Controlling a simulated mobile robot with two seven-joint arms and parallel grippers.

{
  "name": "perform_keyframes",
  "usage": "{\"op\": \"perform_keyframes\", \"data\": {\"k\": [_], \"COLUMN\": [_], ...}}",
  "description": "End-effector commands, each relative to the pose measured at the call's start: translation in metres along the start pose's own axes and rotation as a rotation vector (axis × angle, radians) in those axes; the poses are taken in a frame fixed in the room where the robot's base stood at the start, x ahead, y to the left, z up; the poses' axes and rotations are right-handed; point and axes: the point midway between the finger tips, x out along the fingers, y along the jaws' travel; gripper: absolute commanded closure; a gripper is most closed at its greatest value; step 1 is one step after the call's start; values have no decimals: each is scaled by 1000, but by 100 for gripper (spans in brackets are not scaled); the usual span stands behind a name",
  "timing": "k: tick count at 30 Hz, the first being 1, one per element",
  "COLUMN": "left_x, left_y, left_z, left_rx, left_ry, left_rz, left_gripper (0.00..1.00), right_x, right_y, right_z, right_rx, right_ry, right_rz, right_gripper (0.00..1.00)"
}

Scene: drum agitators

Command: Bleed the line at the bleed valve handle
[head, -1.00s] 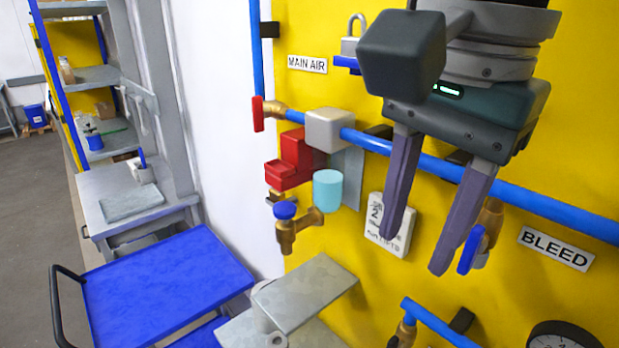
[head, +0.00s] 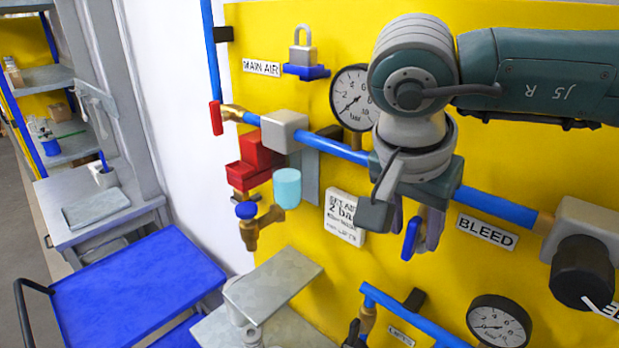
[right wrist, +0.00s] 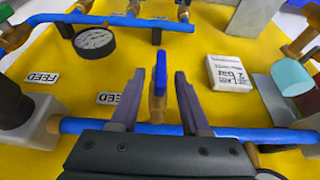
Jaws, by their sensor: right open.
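The bleed valve handle (head: 410,240) is a small blue lever on a brass valve under the blue pipe, left of the BLEED label (head: 487,232). In the right wrist view the blue handle (right wrist: 160,72) stands between the two fingers, with a visible gap on each side. My right gripper (head: 416,228) is open in front of the valve, its fingers partly hidden behind the wrist in the head view. It also shows in the right wrist view (right wrist: 160,80), with nothing gripped. My left gripper is not in view.
A pressure gauge (head: 351,98) and a white tag (head: 345,217) are left of my right arm. A grey block with a black knob (head: 583,272) is to the right. A lower blue pipe and a second gauge (head: 499,322) lie below. A blue cart (head: 135,290) stands left.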

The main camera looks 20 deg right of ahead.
Motion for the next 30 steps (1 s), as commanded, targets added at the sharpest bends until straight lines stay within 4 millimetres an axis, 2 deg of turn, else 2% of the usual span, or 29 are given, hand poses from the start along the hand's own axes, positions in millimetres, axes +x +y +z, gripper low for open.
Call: {"op": "perform_keyframes", "data": {"k": [8,21,30], "left_x": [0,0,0], "left_y": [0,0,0], "left_z": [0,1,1], "left_rx": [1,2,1], "left_ry": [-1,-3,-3], "left_rz": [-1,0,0], "left_gripper": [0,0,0], "right_x": [3,2,2], "right_y": [0,0,0], "right_z": [1,1,1], "right_rx": [-1,-1,-1], "right_ry": [-1,-1,-1], "right_rz": [-1,0,0], "right_gripper": [54,100,100]}}
